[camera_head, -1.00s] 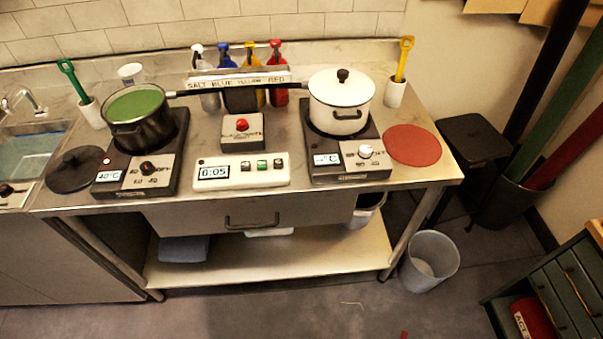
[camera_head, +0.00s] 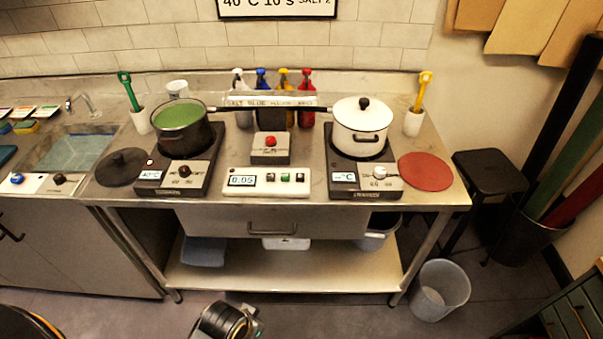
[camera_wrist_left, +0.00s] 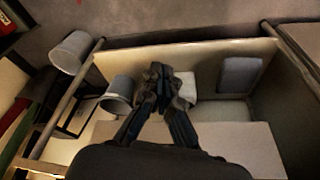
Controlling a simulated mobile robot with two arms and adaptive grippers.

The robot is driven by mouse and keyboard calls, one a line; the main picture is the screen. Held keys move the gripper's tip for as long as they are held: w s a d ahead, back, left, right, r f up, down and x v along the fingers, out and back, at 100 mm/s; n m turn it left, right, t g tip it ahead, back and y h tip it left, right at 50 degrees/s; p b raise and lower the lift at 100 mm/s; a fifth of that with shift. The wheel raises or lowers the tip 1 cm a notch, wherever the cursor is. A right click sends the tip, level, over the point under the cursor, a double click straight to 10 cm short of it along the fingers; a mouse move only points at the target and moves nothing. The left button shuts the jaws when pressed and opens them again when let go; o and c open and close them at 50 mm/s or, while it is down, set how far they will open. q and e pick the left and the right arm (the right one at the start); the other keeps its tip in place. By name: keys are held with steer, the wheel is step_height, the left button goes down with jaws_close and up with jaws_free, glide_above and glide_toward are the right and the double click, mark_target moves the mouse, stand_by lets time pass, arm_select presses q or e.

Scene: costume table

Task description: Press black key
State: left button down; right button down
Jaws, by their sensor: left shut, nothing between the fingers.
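The white timer unit (camera_head: 266,182) stands at the front of the steel worktop and its display reads 0:05. It has a row of small keys: a dark key (camera_head: 271,177), a green key (camera_head: 285,177) and another dark key (camera_head: 300,177). They are too small to tell their exact shades. My left gripper (camera_wrist_left: 160,80) shows in the left wrist view, shut and empty, with the table's lower shelf behind it. In the head view a black part of my arm is low in front of the table, well below the timer. My right gripper is not in view.
A black pot (camera_head: 183,127) of green liquid sits on the left hotplate and a white lidded pot (camera_head: 362,128) on the right one. A red button box (camera_head: 270,149) stands behind the timer. A drawer (camera_head: 280,224) is below the worktop; the floor in front is mostly clear.

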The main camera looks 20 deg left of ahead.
arm_select(q)
steer(key=w+d+r+t+h, duration=0.1)
steer(key=w+d+r+h, duration=0.15)
steer(key=w+r, duration=0.55)
steer(key=w+d+r+t+h, duration=0.1)
steer(key=w+d+r, duration=0.3)
steer(key=w+r, duration=0.45)
steer(key=w+a+r+n+t, duration=0.1)
steer(key=w+r, duration=0.4)
steer(key=w, duration=0.5)
steer(key=w+a+r+n+t, duration=0.1)
steer(key=w+a+r+n, duration=0.2)
steer(key=w+a+r, duration=0.3)
steer(key=w, duration=0.5)
steer(key=shift+a+r+n+h+p, duration=0.2)
steer(key=shift+a+n+h+p, duration=0.1)
steer(key=shift+h+p, duration=0.1)
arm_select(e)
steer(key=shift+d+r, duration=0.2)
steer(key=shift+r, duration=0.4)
arm_select(q)
steer(key=shift+w+f, duration=0.1)
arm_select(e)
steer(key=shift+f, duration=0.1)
